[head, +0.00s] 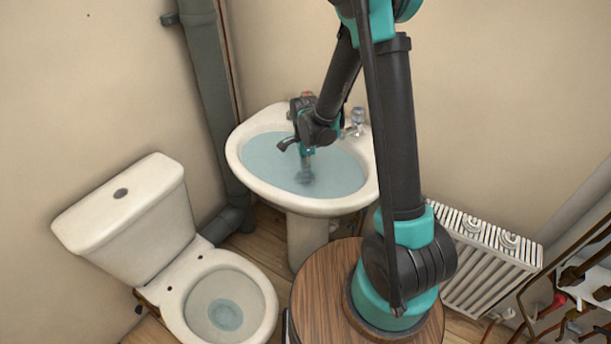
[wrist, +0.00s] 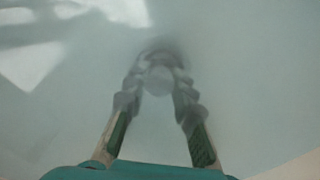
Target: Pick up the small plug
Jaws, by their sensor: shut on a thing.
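The small plug (wrist: 159,80) shows in the wrist view as a blurred, pale round shape between the fingertips, seen through cloudy water. My gripper (wrist: 160,75) is shut on it, with its two fingers converging around it. In the head view my gripper (head: 306,177) reaches down into the water of the white sink. The plug cannot be made out clearly there. The water blurs the fingertips, so I cannot tell whether the plug touches the bottom of the basin.
The sink (head: 243,178) is filled with water, and its rim surrounds my gripper. A tap (head: 357,120) stands at its back right. A toilet (head: 135,215) is at the left, and a radiator (head: 490,265) and pipes (head: 575,290) are at the right.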

